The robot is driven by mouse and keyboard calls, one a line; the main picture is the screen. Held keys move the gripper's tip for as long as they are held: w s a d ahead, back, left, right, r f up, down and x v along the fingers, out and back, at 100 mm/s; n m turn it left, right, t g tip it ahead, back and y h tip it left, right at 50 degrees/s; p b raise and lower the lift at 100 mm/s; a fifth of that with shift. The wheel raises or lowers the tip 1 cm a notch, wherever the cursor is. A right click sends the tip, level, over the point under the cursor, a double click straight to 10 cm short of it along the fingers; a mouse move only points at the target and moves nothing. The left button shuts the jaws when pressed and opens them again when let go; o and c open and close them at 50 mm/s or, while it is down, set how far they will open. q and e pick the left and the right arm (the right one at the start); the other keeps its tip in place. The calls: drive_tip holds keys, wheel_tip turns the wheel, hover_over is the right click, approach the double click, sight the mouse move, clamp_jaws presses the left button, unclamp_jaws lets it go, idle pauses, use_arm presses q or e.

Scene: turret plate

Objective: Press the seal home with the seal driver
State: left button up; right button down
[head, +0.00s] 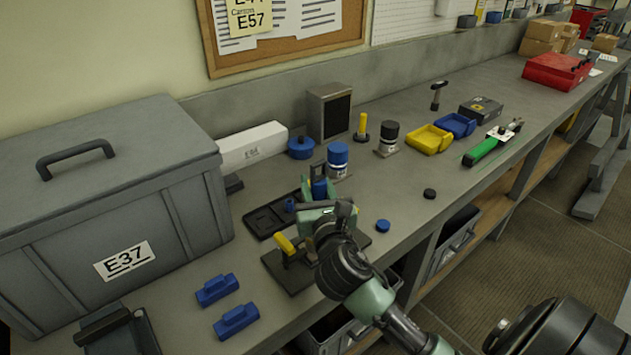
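My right arm comes in from the lower right. Its gripper (319,188) is over the bench, pointing away from me. A blue piece (320,189) shows between its pale green finger parts; whether they grip it is unclear. Below is a dark plate (286,275) with a yellow-handled clamp (285,244); my wrist hides much of it. A yellow-handled upright tool (362,127) with a dark round foot stands farther back; I cannot tell whether it is the seal driver. The seal cannot be made out for certain.
A grey case (120,205) labelled E37 fills the left. A black tray (262,222) lies beside the plate. Two blue blocks (217,289) lie in front. Blue (383,226) and black discs (430,194) are to the right. Yellow (430,140) and blue bins (456,125) stand farther back.

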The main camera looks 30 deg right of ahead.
sight(318, 162)
drive_tip(key=shift+f, duration=0.15)
idle(0.6)
drive_tip(key=shift+s+a+f+p, duration=0.1)
drive_tip(key=shift+s+f+p, duration=0.05)
drive_tip(key=shift+f+p, duration=0.35)
idle(1.0)
drive_tip(key=shift+r, duration=0.15)
drive_tip(key=shift+w+r+p, duration=0.2)
drive_tip(key=shift+r+p, duration=0.7)
drive_tip(key=shift+p, duration=0.2)
drive_tip(key=shift+r+p, duration=3.35)
drive_tip(key=shift+p, duration=0.2)
